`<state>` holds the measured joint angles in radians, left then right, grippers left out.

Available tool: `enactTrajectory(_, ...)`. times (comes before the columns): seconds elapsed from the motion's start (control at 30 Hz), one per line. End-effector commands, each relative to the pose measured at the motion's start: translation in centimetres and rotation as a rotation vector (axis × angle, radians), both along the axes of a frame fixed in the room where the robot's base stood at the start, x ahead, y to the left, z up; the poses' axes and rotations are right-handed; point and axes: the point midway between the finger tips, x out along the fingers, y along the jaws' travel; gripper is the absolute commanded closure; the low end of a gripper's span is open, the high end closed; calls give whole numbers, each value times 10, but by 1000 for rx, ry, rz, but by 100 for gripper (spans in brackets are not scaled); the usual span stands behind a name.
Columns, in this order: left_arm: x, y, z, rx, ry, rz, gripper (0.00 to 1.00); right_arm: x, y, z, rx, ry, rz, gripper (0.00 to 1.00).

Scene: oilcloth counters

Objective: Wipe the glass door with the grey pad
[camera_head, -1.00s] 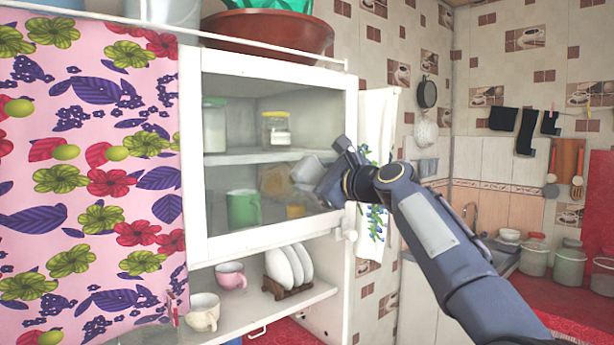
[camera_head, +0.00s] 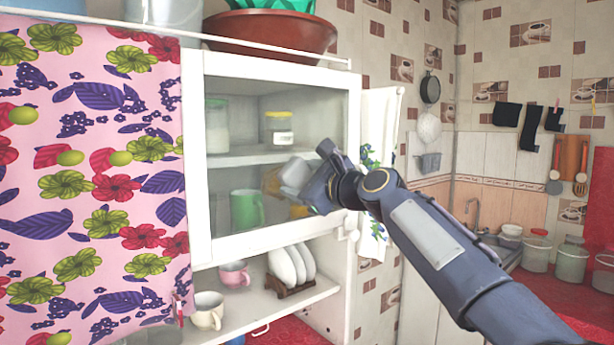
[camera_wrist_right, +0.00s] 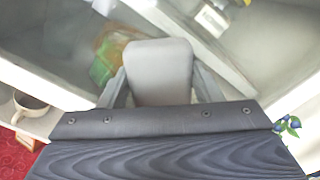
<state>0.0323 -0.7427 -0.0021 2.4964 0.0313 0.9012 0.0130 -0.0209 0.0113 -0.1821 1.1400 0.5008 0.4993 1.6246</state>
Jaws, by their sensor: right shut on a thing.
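The glass door (camera_head: 235,172) of the white wall cabinet has a white frame, and jars and cups show behind its pane. My right gripper (camera_head: 304,184) is at the lower right part of the pane, shut on the grey pad (camera_head: 293,173). In the right wrist view the pad (camera_wrist_right: 160,72) sits between the two fingers (camera_wrist_right: 160,90), in front of the glass. I cannot tell if the pad touches the glass. My left gripper is not in view.
A pink flowered cloth (camera_head: 90,190) hangs to the left. Below the door, an open shelf (camera_head: 262,302) holds cups (camera_head: 207,310) and a rack with white plates (camera_head: 285,266). A brown bowl (camera_head: 268,33) stands on top. A white towel (camera_head: 380,125) hangs right of the cabinet.

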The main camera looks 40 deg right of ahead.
Motion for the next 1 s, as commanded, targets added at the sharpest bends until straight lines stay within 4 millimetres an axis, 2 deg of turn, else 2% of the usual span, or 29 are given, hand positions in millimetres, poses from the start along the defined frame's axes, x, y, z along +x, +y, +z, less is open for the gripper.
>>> enactTrajectory(0.3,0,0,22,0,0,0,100,0,30,3,2,2,5,60)
enactTrajectory(0.57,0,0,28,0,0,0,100,0,39,1,1,2,5,60)
enactTrajectory(1.0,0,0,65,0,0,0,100,-5,73,3,1,2,6,60)
